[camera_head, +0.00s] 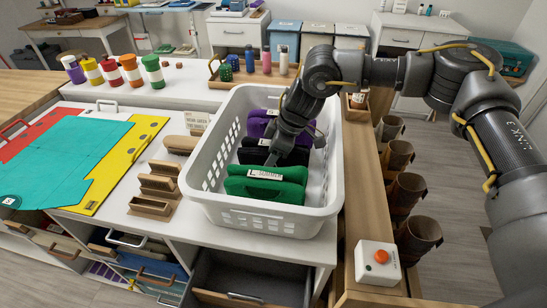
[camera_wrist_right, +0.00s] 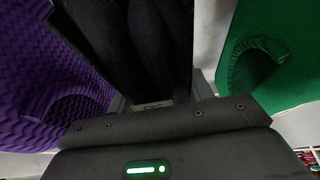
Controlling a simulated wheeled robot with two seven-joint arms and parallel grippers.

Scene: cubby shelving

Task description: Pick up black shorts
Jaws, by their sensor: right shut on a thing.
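The black shorts (camera_head: 247,156) are a folded black bundle inside the white basket (camera_head: 211,178), between a purple folded garment (camera_head: 255,126) and a green folded garment (camera_head: 262,188). My right gripper (camera_head: 283,153) reaches down into the basket at the black shorts. In the right wrist view the black cloth (camera_wrist_right: 135,45) fills the space at the jaws, and my right gripper is shut on it. Purple cloth (camera_wrist_right: 45,75) is at the left and green cloth (camera_wrist_right: 272,55) at the right. The fingertips are mostly hidden by cloth and gripper body. My left gripper is not in view.
The basket's high walls surround the gripper. Wooden blocks (camera_head: 160,185) stand left of it, with a teal shirt (camera_head: 70,155) on a coloured folding board (camera_head: 133,160). Bottles (camera_head: 266,62) stand behind. A box with a red button (camera_head: 378,262) is at the front right.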

